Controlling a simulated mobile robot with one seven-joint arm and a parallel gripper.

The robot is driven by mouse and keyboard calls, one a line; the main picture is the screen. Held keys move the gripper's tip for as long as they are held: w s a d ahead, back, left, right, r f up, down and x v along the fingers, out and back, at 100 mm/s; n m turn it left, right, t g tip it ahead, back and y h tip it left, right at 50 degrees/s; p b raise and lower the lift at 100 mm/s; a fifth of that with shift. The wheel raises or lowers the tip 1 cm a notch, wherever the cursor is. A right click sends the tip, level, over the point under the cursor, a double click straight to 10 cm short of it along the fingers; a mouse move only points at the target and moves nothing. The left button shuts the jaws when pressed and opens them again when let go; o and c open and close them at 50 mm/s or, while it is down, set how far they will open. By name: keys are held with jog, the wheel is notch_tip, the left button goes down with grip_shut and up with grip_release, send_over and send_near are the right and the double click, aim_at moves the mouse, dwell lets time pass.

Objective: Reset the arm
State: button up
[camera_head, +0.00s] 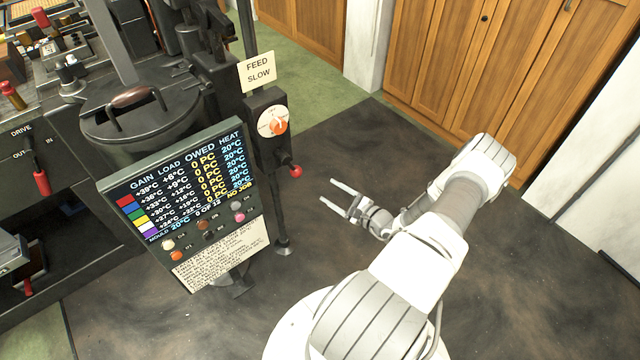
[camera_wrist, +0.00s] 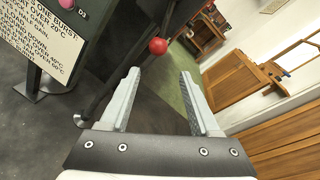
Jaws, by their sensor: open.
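My gripper (camera_head: 340,197) is open and empty in the head view, held over the dark floor to the right of the control panel. My white arm bends above it from the lower middle of the picture. In the wrist view my gripper (camera_wrist: 158,78) shows two pale, parallel fingers spread wide with nothing between them. Beyond the fingertips is a red ball knob (camera_wrist: 158,46) on a dark post; the same red knob (camera_head: 296,171) shows in the head view, to the left of the fingers and apart from them.
The control panel (camera_head: 190,205) with coloured buttons stands left of my gripper. A feed dial (camera_head: 272,122) sits on a post behind it, under a "FEED SLOW" sign (camera_head: 257,71). The type caster (camera_head: 150,110) fills the left. Wooden cabinets (camera_head: 490,60) line the back. Open floor (camera_head: 390,130) lies between.

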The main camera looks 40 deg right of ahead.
jog(key=shift+v, duration=0.75)
